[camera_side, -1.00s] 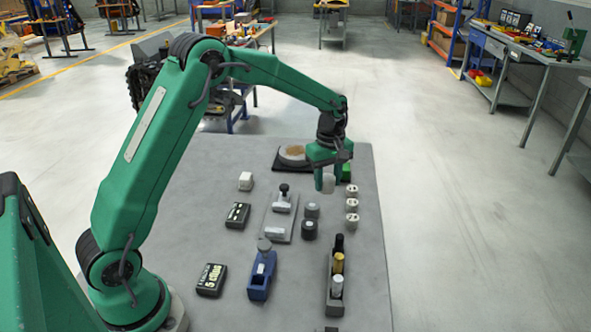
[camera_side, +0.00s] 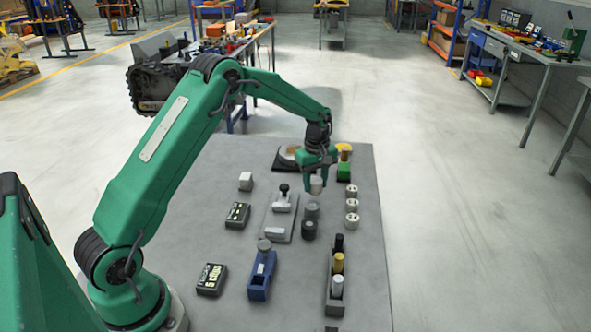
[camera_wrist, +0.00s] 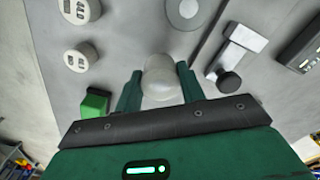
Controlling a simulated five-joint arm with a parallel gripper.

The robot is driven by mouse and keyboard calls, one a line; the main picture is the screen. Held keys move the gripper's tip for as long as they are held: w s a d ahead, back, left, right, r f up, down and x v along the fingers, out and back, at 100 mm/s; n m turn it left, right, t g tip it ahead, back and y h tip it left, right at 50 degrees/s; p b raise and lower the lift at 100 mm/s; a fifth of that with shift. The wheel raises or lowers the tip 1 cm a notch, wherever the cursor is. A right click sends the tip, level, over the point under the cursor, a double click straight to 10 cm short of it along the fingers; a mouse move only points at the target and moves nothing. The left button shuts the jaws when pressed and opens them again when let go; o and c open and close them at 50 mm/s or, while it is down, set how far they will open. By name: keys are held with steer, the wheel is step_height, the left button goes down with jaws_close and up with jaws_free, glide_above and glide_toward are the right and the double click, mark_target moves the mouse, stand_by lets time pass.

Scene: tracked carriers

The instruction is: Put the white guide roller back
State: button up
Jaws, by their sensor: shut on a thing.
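My gripper (camera_side: 316,180) is shut on the white guide roller (camera_side: 315,187) and holds it upright at the far part of the grey table. In the side view the roller shows just behind a grey cylinder (camera_side: 312,208) that stands in front of a darker one (camera_side: 309,230). In the wrist view the pale roller (camera_wrist: 162,80) sits between the two green fingers (camera_wrist: 159,90). I cannot tell its exact height above the table. A grey plate (camera_side: 278,228) with a black knob lies to the left.
Several small white cylinders (camera_side: 351,205) line the right. A green block (camera_side: 344,173) and a round disc on a dark base (camera_side: 283,164) are at the back. A blue holder (camera_side: 259,284) and a rack with cylinders (camera_side: 331,300) stand in front. The right table edge is clear.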

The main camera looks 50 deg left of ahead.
mark_target(315, 190)
steer(key=shift+f, duration=1.35)
steer(key=shift+f, duration=0.15)
steer(key=o, duration=1.2)
step_height(315, 190, up, 12)
